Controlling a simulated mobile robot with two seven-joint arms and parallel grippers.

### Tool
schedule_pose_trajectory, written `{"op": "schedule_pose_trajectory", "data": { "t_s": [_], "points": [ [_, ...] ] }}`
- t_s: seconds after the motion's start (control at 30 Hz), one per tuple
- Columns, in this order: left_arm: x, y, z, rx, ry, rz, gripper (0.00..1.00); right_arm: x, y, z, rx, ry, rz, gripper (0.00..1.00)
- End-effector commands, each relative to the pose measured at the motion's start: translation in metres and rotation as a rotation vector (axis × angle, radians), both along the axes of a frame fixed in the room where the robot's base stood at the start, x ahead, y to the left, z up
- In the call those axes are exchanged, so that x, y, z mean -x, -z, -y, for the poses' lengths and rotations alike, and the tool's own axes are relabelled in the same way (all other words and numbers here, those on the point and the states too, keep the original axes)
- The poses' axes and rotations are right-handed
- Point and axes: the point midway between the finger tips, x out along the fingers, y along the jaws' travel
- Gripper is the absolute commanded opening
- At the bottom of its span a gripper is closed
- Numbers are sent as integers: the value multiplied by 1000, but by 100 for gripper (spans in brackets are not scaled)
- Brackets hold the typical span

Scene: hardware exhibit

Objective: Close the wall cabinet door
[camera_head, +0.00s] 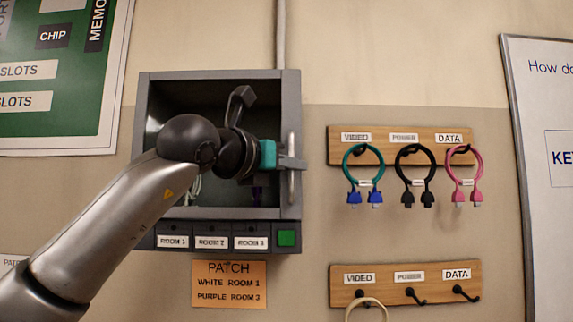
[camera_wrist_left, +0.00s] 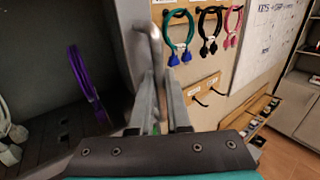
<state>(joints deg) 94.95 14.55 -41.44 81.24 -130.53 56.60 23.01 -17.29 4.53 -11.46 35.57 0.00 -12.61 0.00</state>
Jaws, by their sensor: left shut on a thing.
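The grey wall cabinet (camera_head: 220,76) hangs on the wall with its front open and its dark inside showing. An upright metal handle (camera_head: 291,170) stands at the right side of its opening, on a grey strip. I cannot tell how far the door is swung, as little of its face shows. My left gripper (camera_head: 292,163) reaches across the opening from the left and is shut on the handle. In the left wrist view the two fingers (camera_wrist_left: 164,85) meet the lower part of the handle (camera_wrist_left: 152,45). My right gripper is not in view.
Purple cable (camera_wrist_left: 83,75) hangs inside the cabinet. Labelled switches and a green button (camera_head: 286,238) sit below it, above an orange note (camera_head: 229,285). Right of the cabinet are an upper hook board (camera_head: 380,132) with three cables and a lower hook board (camera_head: 390,292).

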Motion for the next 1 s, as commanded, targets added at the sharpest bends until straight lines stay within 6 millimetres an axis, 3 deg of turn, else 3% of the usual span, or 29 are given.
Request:
{"op": "schedule_pose_trajectory", "data": {
  "t_s": [0.3,0.33,0.43,0.83,1.0],
  "points": [
    [-1,-3,0,3,-2,9,0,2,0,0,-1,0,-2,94],
    [-1,-3,0,3,-2,9,17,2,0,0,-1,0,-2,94],
    [-1,-3,0,2,-3,8,27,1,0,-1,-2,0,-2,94],
    [-2,-1,-1,2,-6,3,27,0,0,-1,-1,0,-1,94],
    [6,0,-8,3,-5,4,27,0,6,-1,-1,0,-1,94]
  ]
}}
